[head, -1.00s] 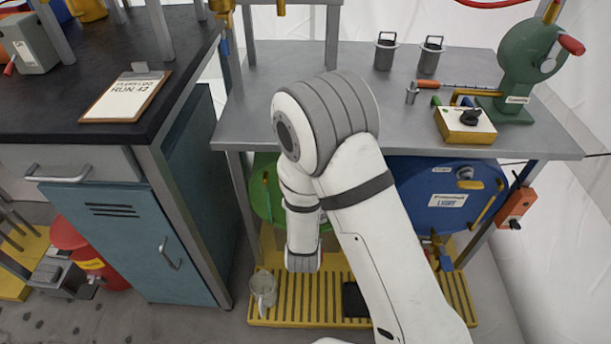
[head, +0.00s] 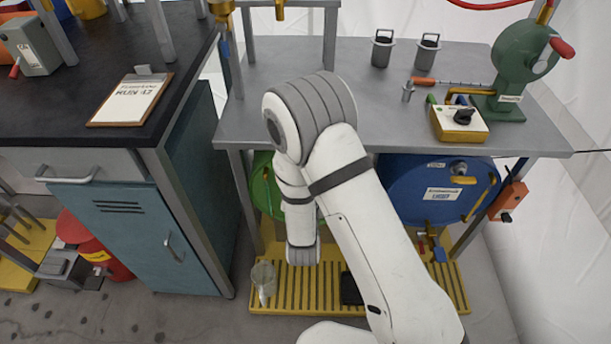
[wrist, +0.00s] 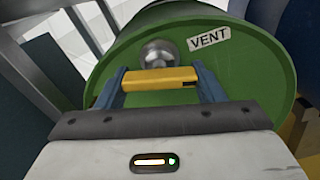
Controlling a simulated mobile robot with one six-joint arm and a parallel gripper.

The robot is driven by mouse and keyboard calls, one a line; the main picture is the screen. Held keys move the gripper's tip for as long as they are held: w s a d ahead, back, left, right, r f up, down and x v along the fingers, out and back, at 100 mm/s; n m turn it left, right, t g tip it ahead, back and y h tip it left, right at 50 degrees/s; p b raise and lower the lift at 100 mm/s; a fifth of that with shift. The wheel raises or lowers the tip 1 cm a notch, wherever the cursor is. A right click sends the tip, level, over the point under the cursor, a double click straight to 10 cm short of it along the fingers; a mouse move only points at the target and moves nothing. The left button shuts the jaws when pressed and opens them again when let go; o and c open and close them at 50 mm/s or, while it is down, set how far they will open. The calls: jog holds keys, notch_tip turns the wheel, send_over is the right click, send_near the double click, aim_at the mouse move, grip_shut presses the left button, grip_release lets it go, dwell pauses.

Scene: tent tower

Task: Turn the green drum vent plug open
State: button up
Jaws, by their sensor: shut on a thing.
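The green drum (head: 272,190) lies under the grey bench in the head view, mostly hidden behind my arm. In the wrist view the green drum (wrist: 255,85) fills the background, with a white VENT label (wrist: 209,39) near its top. A round metal plug (wrist: 158,54) shows left of the label, with a yellow handle bar (wrist: 160,76) in front of it, lying across the view. My gripper (wrist: 159,84) has its blue fingers at the two ends of this bar and is shut on it. The gripper's fingers are hidden in the head view.
A blue drum (head: 415,195) lies to the right under the bench (head: 300,110). A yellow slatted pallet (head: 330,292) below bears a clear jug (head: 263,280). A blue cabinet (head: 130,235) stands left. An orange box (head: 508,200) is by the right bench leg.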

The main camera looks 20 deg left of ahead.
jog(key=shift+f, duration=0.15)
jog(key=o, duration=1)
jog(key=shift+s, duration=0.1)
jog(key=p+v, duration=0.1)
jog(key=v, duration=0.6)
jog(key=shift+s, duration=0.35)
